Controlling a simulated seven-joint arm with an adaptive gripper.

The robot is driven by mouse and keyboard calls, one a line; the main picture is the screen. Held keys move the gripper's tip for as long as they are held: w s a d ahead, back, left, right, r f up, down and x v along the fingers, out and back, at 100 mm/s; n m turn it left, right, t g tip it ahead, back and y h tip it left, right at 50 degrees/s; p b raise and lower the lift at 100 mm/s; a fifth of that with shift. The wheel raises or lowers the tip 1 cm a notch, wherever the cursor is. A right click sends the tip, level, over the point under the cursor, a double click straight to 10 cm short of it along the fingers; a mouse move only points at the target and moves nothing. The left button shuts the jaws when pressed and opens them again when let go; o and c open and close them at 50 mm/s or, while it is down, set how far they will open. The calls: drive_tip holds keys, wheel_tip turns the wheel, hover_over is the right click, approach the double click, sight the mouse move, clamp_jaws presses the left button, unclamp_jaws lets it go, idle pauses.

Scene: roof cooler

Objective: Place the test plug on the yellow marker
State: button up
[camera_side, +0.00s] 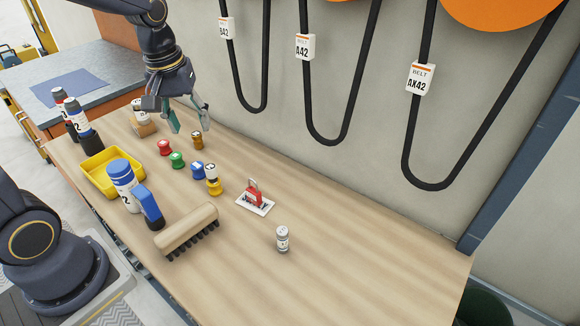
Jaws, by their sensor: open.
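A yellow piece (214,188), which looks like the yellow marker, stands on the wooden bench near the middle. A small white-and-dark cylinder (210,171) shows right at its top and appears to stand on it; it may be the test plug, but its size leaves this unsure. Whether the two are touching or one is behind the other is hard to tell. My gripper (189,125) is open and empty, at the back left above the bench, near a gold-brown spool-like piece (197,141), apart from the yellow piece.
Red (165,148), green (177,160) and blue (196,171) pieces stand nearby. The bench's right side is clear.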

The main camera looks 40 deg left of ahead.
drive_tip(key=s+d+r+m+t, duration=0.2)
drive_tip(key=s+m, duration=0.2)
drive_tip(key=s, duration=0.2)
drive_tip(key=s+d+r+m+t, duration=0.2)
drive_tip(key=s+r+m, duration=0.1)
drive_tip(key=s+m, duration=0.1)
drive_tip(key=shift+s+d+r, duration=0.2)
drive_tip(key=shift+s+d, duration=0.05)
drive_tip(key=shift+s, duration=0.6)
